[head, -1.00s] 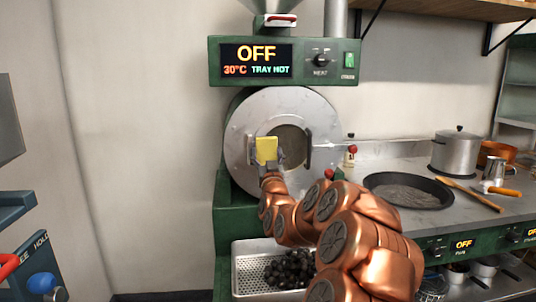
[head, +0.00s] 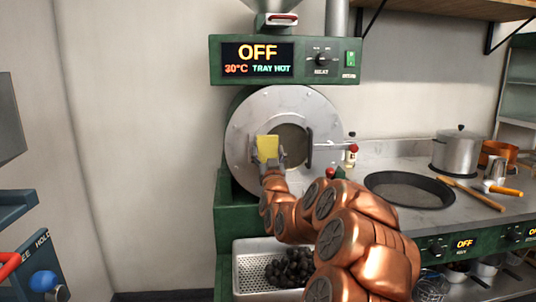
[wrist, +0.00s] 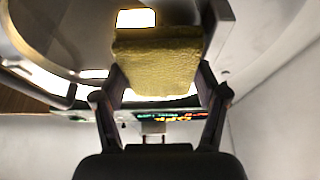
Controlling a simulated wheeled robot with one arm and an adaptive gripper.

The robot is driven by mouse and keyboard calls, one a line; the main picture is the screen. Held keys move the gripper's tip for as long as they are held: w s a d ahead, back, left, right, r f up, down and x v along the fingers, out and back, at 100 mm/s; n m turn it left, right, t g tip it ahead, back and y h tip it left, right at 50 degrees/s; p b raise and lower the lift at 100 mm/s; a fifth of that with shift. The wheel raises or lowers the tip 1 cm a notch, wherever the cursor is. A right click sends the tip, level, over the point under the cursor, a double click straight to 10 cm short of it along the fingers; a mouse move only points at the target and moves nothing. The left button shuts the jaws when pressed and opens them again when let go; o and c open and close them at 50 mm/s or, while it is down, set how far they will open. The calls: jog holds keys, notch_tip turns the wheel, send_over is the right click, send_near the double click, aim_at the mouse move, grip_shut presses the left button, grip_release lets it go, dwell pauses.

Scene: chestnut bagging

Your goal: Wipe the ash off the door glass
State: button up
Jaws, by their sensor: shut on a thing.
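The round metal roaster door (head: 243,117) is shut, with a dark round glass (head: 291,138) in its middle. My gripper (head: 269,160) is shut on a yellow sponge (head: 267,147), holding it at the left edge of the glass. In the wrist view my gripper (wrist: 158,85) has its fingers on both sides of the sponge (wrist: 157,62). I cannot tell whether the sponge touches the glass. The glass looks greyish brown; part of it is hidden by the sponge and gripper, and ash is too small to make out.
A dark vertical handle (head: 309,148) stands at the right of the glass, with a red-knobbed lever (head: 353,148) beyond it. Below, a perforated tray (head: 250,272) holds dark chestnuts. A black pan (head: 408,190) and a steel pot (head: 460,150) stand on the right counter.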

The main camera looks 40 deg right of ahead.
aim_at(288, 146)
jog(key=shift+w+d, duration=0.25)
jog(key=shift+w, duration=0.1)
jog(key=shift+d, duration=0.1)
jog(key=b, duration=0.1)
jog(key=s+d+b, duration=0.1)
jog(key=shift+s+d+f+b, duration=0.2)
jog(key=shift+s+d+b, duration=0.1)
jog(key=shift+s+d+r+b, duration=0.1)
jog(key=shift+s+d+b, duration=0.55)
jog(key=shift+d+b, duration=0.25)
jog(key=shift+s+d+b, duration=0.65)
jog(key=shift+d+b, duration=0.1)
jog(key=shift+d, duration=0.25)
jog(key=shift+b, duration=0.35)
